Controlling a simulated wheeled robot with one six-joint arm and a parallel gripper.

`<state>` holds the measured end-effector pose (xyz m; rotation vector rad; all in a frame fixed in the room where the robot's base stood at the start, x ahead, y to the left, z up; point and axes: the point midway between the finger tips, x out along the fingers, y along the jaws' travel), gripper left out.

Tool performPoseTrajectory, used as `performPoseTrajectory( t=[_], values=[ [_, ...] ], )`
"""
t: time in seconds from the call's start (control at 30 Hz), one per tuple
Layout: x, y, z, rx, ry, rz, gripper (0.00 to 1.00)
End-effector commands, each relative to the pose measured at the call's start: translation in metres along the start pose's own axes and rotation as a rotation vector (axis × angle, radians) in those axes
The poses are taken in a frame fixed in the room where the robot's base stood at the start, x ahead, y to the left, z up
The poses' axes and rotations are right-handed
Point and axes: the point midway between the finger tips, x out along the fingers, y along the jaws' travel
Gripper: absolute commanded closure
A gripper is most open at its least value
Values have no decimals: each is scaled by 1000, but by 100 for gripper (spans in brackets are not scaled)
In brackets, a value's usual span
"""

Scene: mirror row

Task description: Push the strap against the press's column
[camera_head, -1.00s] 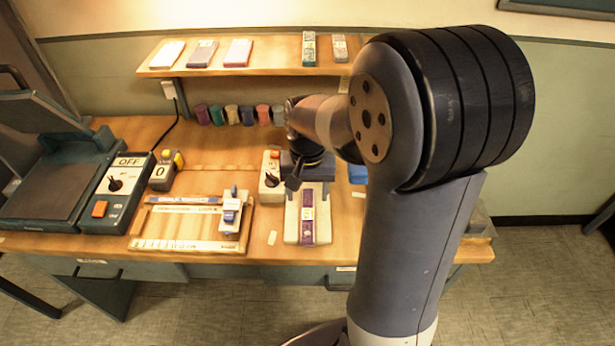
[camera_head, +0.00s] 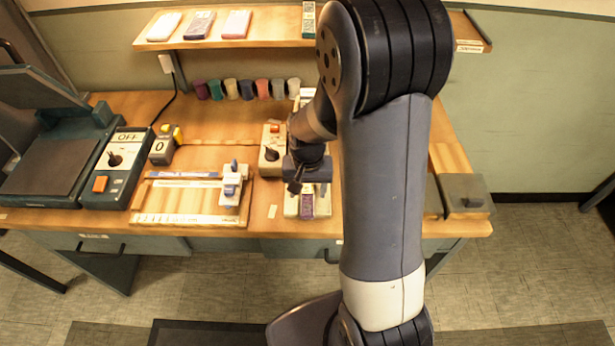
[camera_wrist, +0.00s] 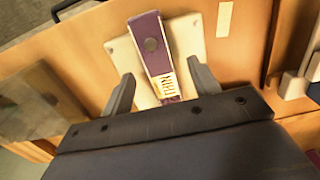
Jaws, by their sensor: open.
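In the head view the strap (camera_head: 307,203) shows only partly below my gripper (camera_head: 299,187). In the wrist view my gripper (camera_wrist: 163,86) is open, with one finger on each side of the strap's labelled end. I cannot tell whether a finger touches it. The press's column cannot be made out; my gripper and arm cover that area.
A white control box (camera_head: 271,155) with a dark knob stands left of the press. A wooden board (camera_head: 160,200) with a blue-and-white slider (camera_head: 231,185) lies further left. Several coloured cups (camera_head: 247,90) line the back under a shelf (camera_head: 270,38). A grey block (camera_head: 465,192) is at the right.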

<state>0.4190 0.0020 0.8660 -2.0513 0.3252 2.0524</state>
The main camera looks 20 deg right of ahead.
Motion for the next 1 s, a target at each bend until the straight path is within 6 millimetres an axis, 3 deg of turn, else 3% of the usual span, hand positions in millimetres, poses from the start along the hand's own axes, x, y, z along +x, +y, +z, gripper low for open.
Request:
performPoseTrajectory(
  t=[0.2,0.5,1.0],
  values=[
    [13,0,0,0,0,0,42],
    [13,0,0,0,1,0,43],
    [13,0,0,0,0,0,84]
  ],
)
